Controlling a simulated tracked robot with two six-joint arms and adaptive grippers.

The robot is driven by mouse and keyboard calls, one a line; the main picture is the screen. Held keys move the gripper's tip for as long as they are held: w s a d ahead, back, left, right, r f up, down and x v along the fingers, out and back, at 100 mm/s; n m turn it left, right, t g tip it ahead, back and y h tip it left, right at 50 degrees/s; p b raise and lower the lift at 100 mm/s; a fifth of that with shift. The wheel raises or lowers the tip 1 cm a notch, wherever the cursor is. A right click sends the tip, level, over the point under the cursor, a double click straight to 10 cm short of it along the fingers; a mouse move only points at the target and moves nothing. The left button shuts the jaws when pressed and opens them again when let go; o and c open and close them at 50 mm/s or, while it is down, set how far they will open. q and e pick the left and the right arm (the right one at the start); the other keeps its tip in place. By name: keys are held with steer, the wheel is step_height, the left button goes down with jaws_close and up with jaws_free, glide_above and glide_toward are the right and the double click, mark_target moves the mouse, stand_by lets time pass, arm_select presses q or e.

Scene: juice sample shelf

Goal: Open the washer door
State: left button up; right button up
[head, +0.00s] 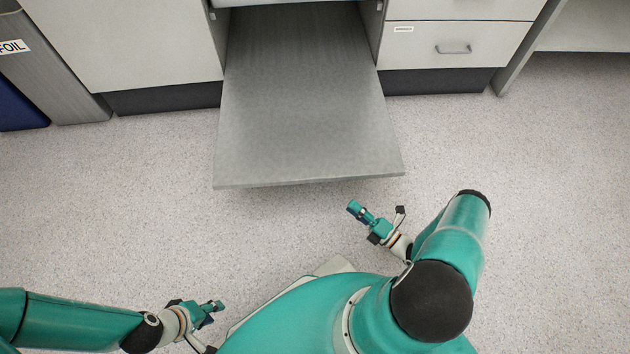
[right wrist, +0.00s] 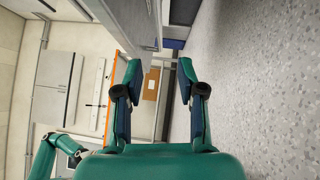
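A flat grey panel (head: 305,125), which looks like the washer door, is folded down and lies about level. It sticks out into the room from the opening between the white cabinets. No handle shows on it, and the inside of the washer is hidden. My right gripper (head: 372,216) is in front of the panel's near edge, to the right, apart from it. In the right wrist view the right gripper (right wrist: 160,72) has its fingers spread with nothing between them. My left gripper (head: 208,311) is low at the left, well away from the panel; its finger gap is unclear.
White drawers (head: 455,45) with a handle stand right of the panel. A white cabinet (head: 135,40) stands left, with a dark blue bin (head: 18,108) at the far left. The speckled floor (head: 110,200) around the panel is clear.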

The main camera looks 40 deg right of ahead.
steer(key=b+x, duration=0.2)
steer(key=x, duration=1.4)
steer(key=shift+w+r, duration=0.2)
steer(key=shift+w, duration=0.05)
jaws_close()
